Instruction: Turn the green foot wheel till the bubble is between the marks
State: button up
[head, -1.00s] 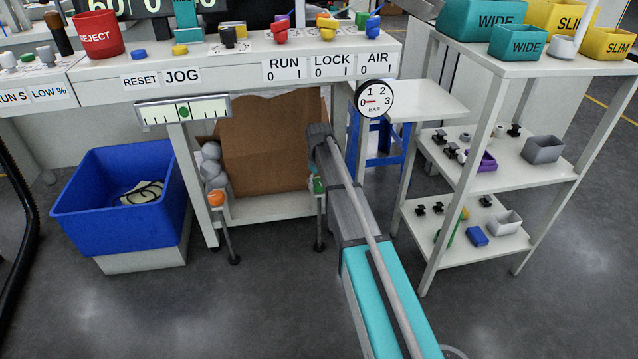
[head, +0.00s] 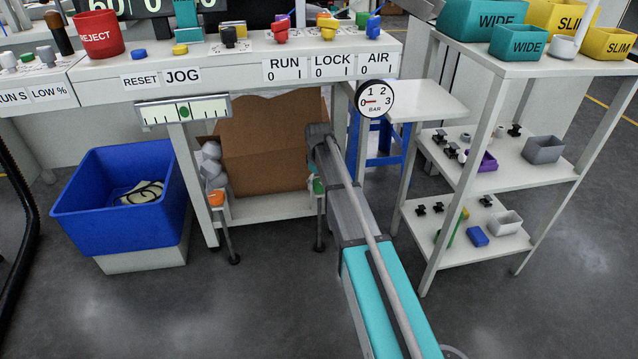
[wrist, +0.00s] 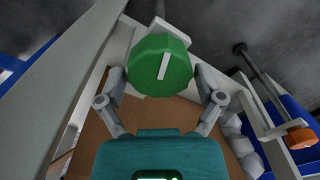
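The green foot wheel (wrist: 160,65), with a white line on its face, is between the fingers of my gripper (wrist: 160,78) in the wrist view. One finger is on each side, close to the wheel's rim. I cannot tell whether they touch it. In the head view only a bit of the green wheel (head: 318,187) shows beside my arm, under the bench's right front. The level (head: 212,108) is on the bench front at left.
A brown cardboard box (head: 260,150) stands under the bench beside grey rounded pieces (head: 212,165). An orange foot wheel (head: 216,198) is at the left leg. A blue bin (head: 110,215) is at left, and a shelf rack (head: 490,215) is close on the right.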

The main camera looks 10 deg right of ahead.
jog(key=shift+s+d, duration=0.1)
jog(key=shift+s, duration=0.05)
dwell(0.5)
jog(key=shift+m, duration=0.4)
